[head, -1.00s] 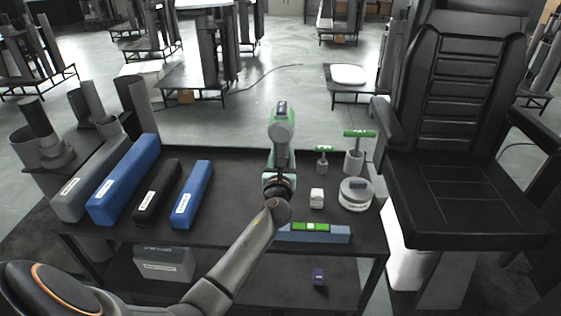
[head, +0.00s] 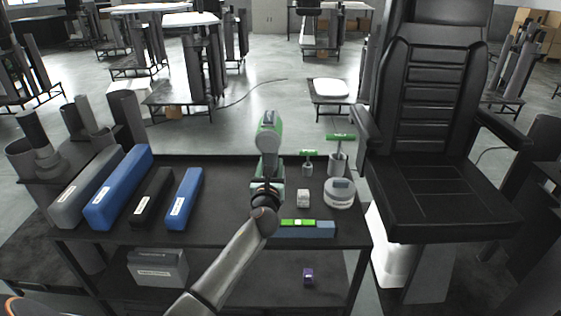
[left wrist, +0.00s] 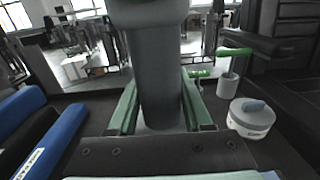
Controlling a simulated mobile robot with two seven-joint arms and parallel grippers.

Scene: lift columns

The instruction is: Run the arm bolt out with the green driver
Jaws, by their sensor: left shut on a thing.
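The green driver (head: 269,136), green and grey, stands up from my left gripper (head: 266,188) above the dark bench. My left gripper is shut on it. In the left wrist view the driver's thick grey grip (left wrist: 155,75) stands between the fingers of the left gripper (left wrist: 158,112). The black chair (head: 443,190) is at the right, with armrests (head: 364,129) on both sides. I cannot make out the arm bolt in either view. My right gripper is not in view.
The bench (head: 225,205) holds blue, black and grey long boxes at left.

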